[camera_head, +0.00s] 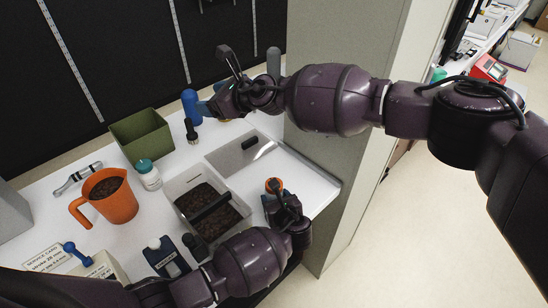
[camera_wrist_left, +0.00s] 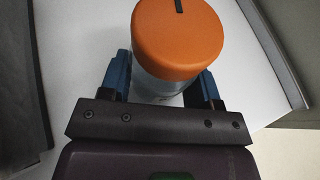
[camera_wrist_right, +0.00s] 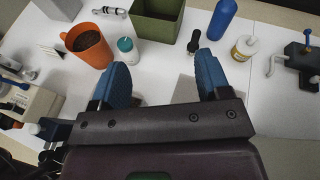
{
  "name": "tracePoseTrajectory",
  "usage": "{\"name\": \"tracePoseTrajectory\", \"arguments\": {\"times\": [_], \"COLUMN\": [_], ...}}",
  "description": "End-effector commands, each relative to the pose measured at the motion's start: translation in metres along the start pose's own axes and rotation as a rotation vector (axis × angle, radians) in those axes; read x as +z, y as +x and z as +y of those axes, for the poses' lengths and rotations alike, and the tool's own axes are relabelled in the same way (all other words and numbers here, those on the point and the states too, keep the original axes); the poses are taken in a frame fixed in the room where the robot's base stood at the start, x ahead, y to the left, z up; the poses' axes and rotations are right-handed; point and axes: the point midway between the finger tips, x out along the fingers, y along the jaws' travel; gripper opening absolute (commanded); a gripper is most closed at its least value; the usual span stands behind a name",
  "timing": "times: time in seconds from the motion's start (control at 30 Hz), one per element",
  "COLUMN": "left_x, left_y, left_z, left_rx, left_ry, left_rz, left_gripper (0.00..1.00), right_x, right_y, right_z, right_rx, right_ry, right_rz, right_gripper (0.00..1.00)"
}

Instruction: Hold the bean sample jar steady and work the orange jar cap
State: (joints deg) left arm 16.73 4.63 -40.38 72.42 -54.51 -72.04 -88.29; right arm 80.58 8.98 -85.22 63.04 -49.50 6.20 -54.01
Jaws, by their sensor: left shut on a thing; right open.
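The bean sample jar (camera_wrist_left: 160,82) stands upright on the white counter near its right edge. Its orange jar cap (camera_wrist_left: 178,35) sits on top, with a dark mark on it. My left gripper is shut on the jar below the cap, with one blue finger on each side, as the left wrist view (camera_wrist_left: 165,90) shows. My right gripper (camera_head: 207,108) is raised over the back of the counter, away from the jar. It is open and empty in the right wrist view (camera_wrist_right: 165,80).
A grey bin of beans (camera_head: 178,187) stands left of the jar. An orange jug (camera_head: 117,205), a teal-capped bottle (camera_head: 148,175), a green box (camera_head: 145,135) and a blue bottle (camera_head: 190,105) stand farther left and back. A grey wall panel (camera_head: 335,190) borders the right side.

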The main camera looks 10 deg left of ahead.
Motion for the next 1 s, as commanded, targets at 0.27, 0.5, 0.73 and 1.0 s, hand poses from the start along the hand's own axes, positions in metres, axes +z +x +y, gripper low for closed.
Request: {"name": "tracePoseTrajectory", "arguments": {"times": [0.27, 0.5, 0.73, 1.0], "left_x": [0.0, 0.0, 0.0, 0.0], "left_y": [0.0, 0.0, 0.0, 0.0], "left_z": [0.0, 0.0, 0.0, 0.0], "left_rx": [0.0, 0.0, 0.0, 0.0], "left_ry": [0.0, 0.0, 0.0, 0.0], "left_rz": [0.0, 0.0, 0.0, 0.0], "left_gripper": [0.19, 0.19, 0.19, 0.19], "right_x": [-0.064, -0.118, -0.153, -0.172], "right_y": [-0.013, -0.039, -0.071, -0.104], "right_z": [0.028, 0.032, 0.024, 0.015], "right_rx": [0.289, 0.597, 0.937, 1.319], "right_ry": [-0.672, -1.176, -1.565, -1.842], "right_rz": [0.257, 0.437, 0.546, 0.538], "right_gripper": [0.7, 0.7, 0.7, 0.7]}}
